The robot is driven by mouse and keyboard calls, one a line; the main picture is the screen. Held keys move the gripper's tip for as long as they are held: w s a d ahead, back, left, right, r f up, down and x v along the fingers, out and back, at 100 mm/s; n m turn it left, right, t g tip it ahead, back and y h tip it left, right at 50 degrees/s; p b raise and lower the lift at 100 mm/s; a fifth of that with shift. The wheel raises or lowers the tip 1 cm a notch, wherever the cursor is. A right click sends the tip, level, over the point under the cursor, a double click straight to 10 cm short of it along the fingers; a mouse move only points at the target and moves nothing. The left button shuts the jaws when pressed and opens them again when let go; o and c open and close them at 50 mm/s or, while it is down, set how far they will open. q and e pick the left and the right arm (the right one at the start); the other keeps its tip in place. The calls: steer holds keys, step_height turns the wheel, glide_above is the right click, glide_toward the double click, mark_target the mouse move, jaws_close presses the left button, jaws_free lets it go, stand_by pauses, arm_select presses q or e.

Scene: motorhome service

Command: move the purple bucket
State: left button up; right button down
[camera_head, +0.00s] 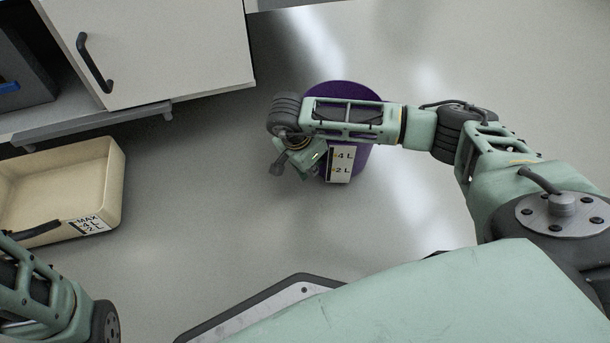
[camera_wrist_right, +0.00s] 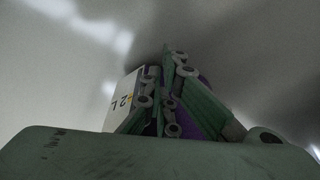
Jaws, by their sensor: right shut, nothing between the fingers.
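The purple bucket (camera_head: 345,91) stands on the floor in the middle of the head view, with a white label (camera_head: 341,162) marked 4 L and 2 L on its near side. My right forearm crosses over it and hides much of it. My right gripper (camera_head: 279,166) is at the bucket's left side, shut and empty. In the right wrist view the gripper's fingers (camera_wrist_right: 172,75) are together, in front of the label (camera_wrist_right: 122,101) and a little purple; whether they touch the bucket I cannot tell. My left gripper is out of view.
A beige tray (camera_head: 118,176) with a black handle and a MAX label lies on the floor at the left. A white cabinet (camera_head: 165,48) with a black handle stands at the upper left, above a grey ledge. The floor right of the bucket is clear.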

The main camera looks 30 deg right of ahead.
steer(key=shift+d, duration=0.15)
steer(key=shift+w+d+r+p, duration=0.1)
steer(key=shift+w+d+p, duration=0.15)
steer(key=shift+d+p, duration=0.65)
steer(key=shift+d+b, duration=0.1)
steer(key=shift+b, duration=0.2)
